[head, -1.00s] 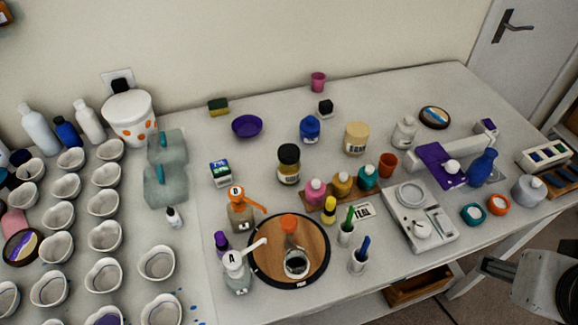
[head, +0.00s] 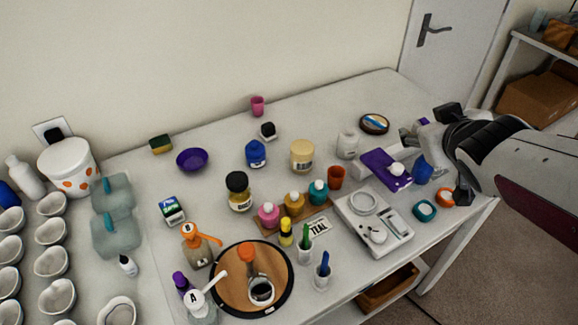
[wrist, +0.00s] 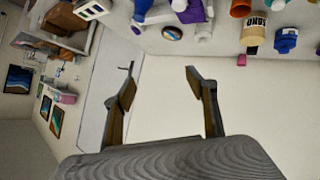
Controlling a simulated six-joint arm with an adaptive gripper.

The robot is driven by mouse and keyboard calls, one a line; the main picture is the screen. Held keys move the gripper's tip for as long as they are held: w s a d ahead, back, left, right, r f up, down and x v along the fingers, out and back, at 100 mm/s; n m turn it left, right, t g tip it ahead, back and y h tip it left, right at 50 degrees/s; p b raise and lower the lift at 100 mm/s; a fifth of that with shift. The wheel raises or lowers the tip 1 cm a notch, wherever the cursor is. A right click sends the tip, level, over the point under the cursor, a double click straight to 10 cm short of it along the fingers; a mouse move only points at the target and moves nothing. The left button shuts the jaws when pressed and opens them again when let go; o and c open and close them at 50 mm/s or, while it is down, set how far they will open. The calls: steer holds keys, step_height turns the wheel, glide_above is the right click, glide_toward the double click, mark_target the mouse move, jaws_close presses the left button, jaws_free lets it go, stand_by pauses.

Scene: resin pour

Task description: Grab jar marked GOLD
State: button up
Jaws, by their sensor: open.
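A black-lidded jar with yellowish contents (head: 239,192) stands upright near the middle of the table in the head view. Its pale label is too small to read surely. A small amber-yellow bottle (head: 294,204) stands in a row between a pink one (head: 268,214) and a teal one (head: 318,192). A cream jar (head: 302,156) reads SAND in the wrist view (wrist: 254,31). My gripper (wrist: 160,82) is open and empty, its fingers apart in front of bare wall. In the head view my arm reaches over the table's right end, well right of the black-lidded jar.
A round wooden turntable (head: 232,278) holds a cup at the front. A TEAL card (head: 319,228) stands before the bottle row.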

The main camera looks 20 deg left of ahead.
steer(key=w+a+f+n+y, duration=0.3)
steer(key=w+a+n+y, duration=0.15)
steer(key=a, duration=0.65)
steer(key=n+g+y, duration=0.6)
steer(key=g, duration=0.1)
glide_above(248, 192)
steer(key=w+d, duration=0.8)
steer(key=d, duration=0.1)
step_height(248, 192, down, 11)
steer(key=s+a+f+g, duration=0.1)
steer(key=s, duration=0.1)
steer(key=s+a+f+n+g+y, duration=0.1)
steer(key=s+g, duration=0.1)
steer(key=s+a+f+g, duration=0.2)
steer(key=s, duration=0.1)
steer(key=shift+f+n+y, duration=0.1)
steer(key=shift+n+y, duration=0.15)
steer(key=shift+y, duration=0.1)
steer(key=shift+s+a+f+g, duration=0.15)
steer(key=shift+s+f+g, duration=0.1)
steer(key=shift+s+g, duration=0.2)
steer(key=shift+a, duration=0.1)
steer(key=shift+x, duration=1.2)
steer(key=shift+w, duration=0.1)
